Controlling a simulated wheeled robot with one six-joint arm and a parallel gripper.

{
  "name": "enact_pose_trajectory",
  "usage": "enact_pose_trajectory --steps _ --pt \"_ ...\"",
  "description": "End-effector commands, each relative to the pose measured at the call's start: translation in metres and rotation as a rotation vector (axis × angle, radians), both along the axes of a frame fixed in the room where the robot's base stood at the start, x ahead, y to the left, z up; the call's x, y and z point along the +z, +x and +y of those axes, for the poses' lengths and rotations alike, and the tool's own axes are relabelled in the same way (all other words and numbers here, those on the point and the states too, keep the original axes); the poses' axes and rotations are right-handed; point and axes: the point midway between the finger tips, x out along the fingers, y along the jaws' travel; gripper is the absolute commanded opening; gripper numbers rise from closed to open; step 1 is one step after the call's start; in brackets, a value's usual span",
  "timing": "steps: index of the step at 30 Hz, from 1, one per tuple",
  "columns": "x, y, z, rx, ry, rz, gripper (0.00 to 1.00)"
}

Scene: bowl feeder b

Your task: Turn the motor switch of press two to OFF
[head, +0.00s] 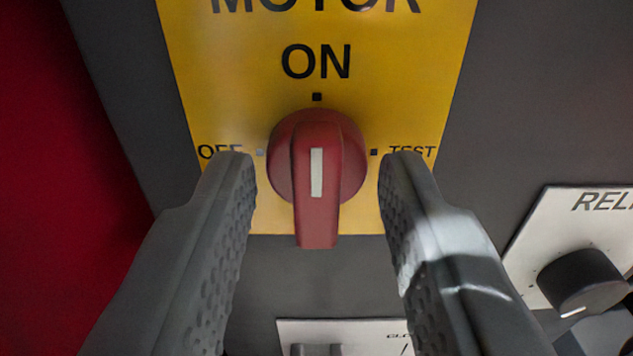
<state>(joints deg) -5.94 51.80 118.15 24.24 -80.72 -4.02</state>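The motor switch (318,175) is a red rotary knob with a raised grip bar and a white line. Its bar stands upright in the picture, with the white line in line with the ON mark above it. It sits on a yellow plate (420,60) lettered MOTOR and ON, with OFF at the left and TEST at the right. My gripper (318,165) is open, one finger on each side of the knob. A gap shows between each finger and the knob in the picture. The fingertips partly cover the OFF and TEST words.
A white plate (560,225) with a black knob (583,282) is at the lower right, its lettering cut off. Another white plate (370,332) shows at the bottom between my fingers. The panel (520,100) is dark grey, with a red surface (60,180) at the left.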

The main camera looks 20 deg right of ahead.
Motion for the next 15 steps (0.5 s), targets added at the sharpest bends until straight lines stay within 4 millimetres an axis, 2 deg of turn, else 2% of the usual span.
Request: enact_pose_trajectory --steps 3,8,15 --pt "0.0001 -0.0001 0.0000 0.000 0.000 0.000 0.33" --pt "0.0002 -0.0002 0.0001 0.000 0.000 0.000 0.01" --pt "0.0002 -0.0002 0.0002 0.000 -0.020 0.006 0.00"
